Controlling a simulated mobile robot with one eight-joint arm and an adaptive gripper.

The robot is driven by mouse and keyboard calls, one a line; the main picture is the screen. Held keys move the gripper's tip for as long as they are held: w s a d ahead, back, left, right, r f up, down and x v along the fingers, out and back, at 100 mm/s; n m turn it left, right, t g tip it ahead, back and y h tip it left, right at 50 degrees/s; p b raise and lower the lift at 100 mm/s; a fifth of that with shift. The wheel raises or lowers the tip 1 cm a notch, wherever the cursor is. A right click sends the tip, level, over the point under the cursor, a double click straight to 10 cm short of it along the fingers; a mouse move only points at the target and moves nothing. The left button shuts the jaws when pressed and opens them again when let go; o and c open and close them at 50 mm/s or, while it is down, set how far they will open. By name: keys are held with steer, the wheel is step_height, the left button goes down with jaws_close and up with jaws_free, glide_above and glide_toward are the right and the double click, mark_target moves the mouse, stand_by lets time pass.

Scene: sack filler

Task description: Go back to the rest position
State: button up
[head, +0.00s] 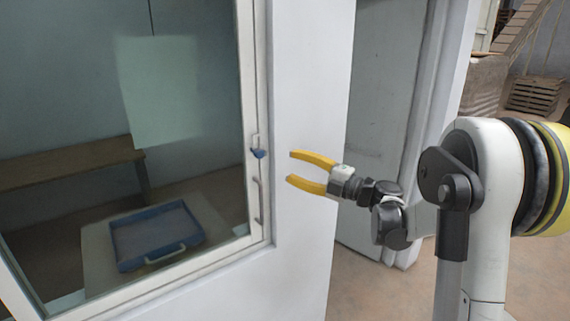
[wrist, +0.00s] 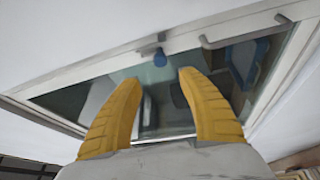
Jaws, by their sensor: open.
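My gripper (head: 291,168) has two yellow fingers spread apart with nothing between them. In the head view it is in front of the white wall, just right of the window frame, pointing left. My arm reaches in from the right side of the head view.
A glazed window with a white frame (head: 258,205) fills the left. Behind the glass are a blue tray (head: 125,247) and a wooden bench (head: 60,166). A metal handle (wrist: 240,38) is on the frame. Pallets (head: 535,95) stand far right, with open floor below them.

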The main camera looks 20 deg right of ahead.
stand_by(0.4)
step_height(320, 180, up, 8)
steer(key=d+m+t+h+b, duration=0.2)
steer(key=m+t+h+b, duration=0.2)
steer(key=m+t+h, duration=0.35)
steer(key=s+d+f+m+g+h+b, duration=0.25)
steer(key=s+m+h, duration=0.4)
steer(key=m, duration=0.35)
steer(key=s+a+f+m+g+b, duration=0.2)
steer(key=s+a+f+g, duration=0.4)
steer(key=s+f, duration=0.7)
steer(key=s+a+f+m+g+y+b, duration=0.1)
steer(key=s+a+f+m+g+b, duration=0.2)
steer(key=s+f, duration=1)
steer(key=a+f+m+g, duration=0.2)
steer(key=a+f+g, duration=0.1)
steer(key=shift+s+f+g+y, duration=0.15)
steer(key=shift+f+g+y, duration=0.15)
steer(key=shift+g, duration=0.1)
